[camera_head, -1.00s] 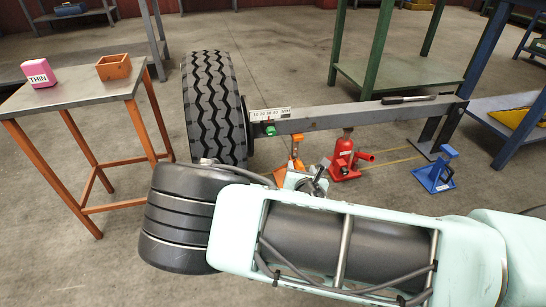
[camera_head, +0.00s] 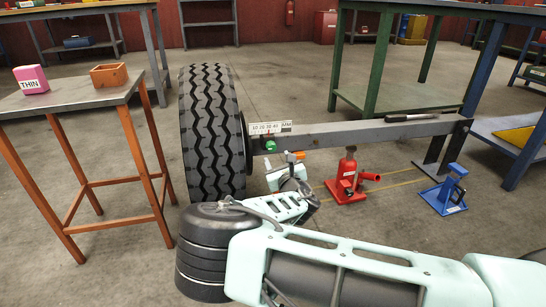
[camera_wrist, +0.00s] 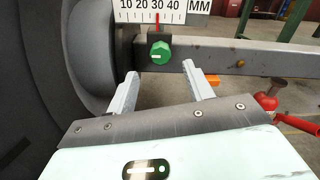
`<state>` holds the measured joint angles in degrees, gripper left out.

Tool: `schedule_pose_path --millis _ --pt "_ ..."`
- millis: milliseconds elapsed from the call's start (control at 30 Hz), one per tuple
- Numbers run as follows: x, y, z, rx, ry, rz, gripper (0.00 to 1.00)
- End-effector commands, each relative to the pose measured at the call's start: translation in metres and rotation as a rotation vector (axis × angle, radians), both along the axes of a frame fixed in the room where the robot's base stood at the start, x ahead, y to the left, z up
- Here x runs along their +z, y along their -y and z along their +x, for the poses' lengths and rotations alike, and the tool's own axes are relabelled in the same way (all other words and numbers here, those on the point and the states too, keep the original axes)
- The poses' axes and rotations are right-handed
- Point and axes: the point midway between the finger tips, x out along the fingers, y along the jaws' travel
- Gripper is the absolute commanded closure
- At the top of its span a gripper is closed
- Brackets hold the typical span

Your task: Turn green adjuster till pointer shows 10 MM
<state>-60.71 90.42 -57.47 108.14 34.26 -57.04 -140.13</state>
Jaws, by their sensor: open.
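The green adjuster (camera_wrist: 160,52) is a round knob with a pale mark, on a dark block on the grey beam; it also shows in the head view (camera_head: 269,146). Above it is a white scale (camera_wrist: 175,8) marked 10 to 40 and MM. A red pointer (camera_wrist: 157,22) stands at about 30. My gripper (camera_wrist: 160,72) is open and empty. In the wrist view its fingertips are spread left and right, just below the knob, and I see no contact. In the head view my gripper (camera_head: 284,170) is below the beam.
A large black tyre (camera_head: 212,130) stands close to the left of the adjuster. The grey beam (camera_head: 350,134) runs right to a dark stand. A red jack (camera_head: 348,180) and a blue stand (camera_head: 442,190) are on the floor. An orange-legged table (camera_head: 75,97) is at left.

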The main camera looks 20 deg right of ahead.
Motion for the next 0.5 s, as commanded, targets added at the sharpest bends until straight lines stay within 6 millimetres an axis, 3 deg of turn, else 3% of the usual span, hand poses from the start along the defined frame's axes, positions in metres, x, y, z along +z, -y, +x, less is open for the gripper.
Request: schedule_pose_path --millis 200,500 --pt "-0.003 0.001 0.041 0.000 0.003 0.002 0.48" --pt "0.000 0.001 0.064 -0.001 0.000 0.000 0.48"
